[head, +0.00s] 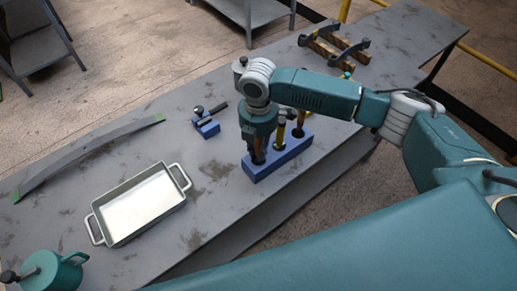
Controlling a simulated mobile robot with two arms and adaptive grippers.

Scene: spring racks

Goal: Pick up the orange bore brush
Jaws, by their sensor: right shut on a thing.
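A blue rack (265,172) stands near the front edge of the grey table, with several upright tools in its row of holes. My right gripper (257,150) points down over the rack's left end. It is shut on an orange-brown upright piece there, which looks like the orange bore brush (259,144); the gripper hides much of it. The brush's lower end is still at the rack. Beside it stand a tool with a yellow top (281,131) and another with an orange-brown handle (300,123). My left gripper is not in view.
A pale metal tray (143,206) with two handles lies at left on the table (215,200). A small blue block with dark tools (207,126) is behind the rack. A teal can (56,270) stands front left. Wooden blocks with hammers (335,47) lie at the far end.

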